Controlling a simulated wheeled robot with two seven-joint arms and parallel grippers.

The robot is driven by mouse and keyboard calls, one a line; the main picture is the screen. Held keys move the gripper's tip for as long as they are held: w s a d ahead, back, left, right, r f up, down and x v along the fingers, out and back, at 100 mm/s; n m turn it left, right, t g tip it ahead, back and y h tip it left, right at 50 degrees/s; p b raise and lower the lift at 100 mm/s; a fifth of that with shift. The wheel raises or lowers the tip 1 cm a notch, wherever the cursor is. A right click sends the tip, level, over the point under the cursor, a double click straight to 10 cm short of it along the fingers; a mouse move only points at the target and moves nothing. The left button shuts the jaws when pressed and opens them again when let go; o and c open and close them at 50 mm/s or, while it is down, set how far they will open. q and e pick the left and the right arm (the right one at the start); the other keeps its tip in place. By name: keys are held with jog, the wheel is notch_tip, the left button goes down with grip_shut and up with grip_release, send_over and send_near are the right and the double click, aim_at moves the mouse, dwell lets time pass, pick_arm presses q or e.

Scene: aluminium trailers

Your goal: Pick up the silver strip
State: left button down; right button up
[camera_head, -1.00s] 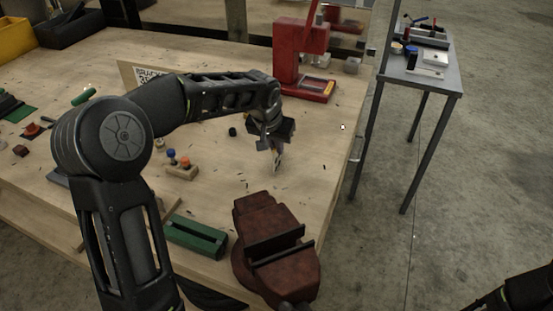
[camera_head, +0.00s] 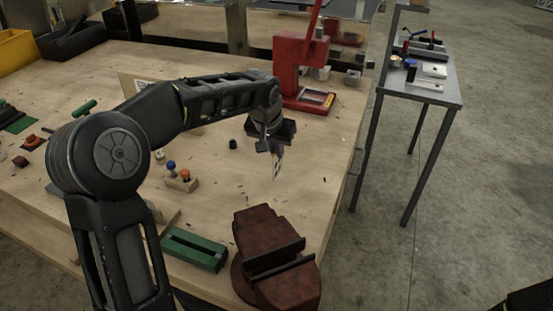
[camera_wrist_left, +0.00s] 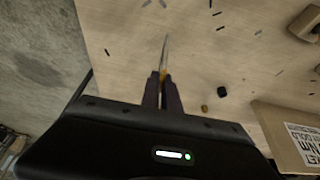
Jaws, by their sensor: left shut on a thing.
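The silver strip (camera_head: 277,167) is thin and narrow and hangs down from my left gripper (camera_head: 271,149) over the right part of the wooden bench. In the left wrist view the strip (camera_wrist_left: 166,50) sticks out edge-on from between the two dark fingers of the left gripper (camera_wrist_left: 162,80). The fingers are closed on its near end, which they hide. A small yellow-orange patch shows at the fingertips. I cannot tell for sure how far the strip's lower end is above the bench. My right gripper does not show; only a dark piece is at the lower right corner.
A dark red vise (camera_head: 275,262) stands at the bench's front corner. A red press (camera_head: 303,72) stands behind the gripper. A green block (camera_head: 195,249) and a wooden holder with knobs (camera_head: 183,182) are to the left. A grey side table (camera_head: 425,92) stands beyond the bench's right edge.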

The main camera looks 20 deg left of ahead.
pick_arm(q)
notch_tip(320, 180, up, 7)
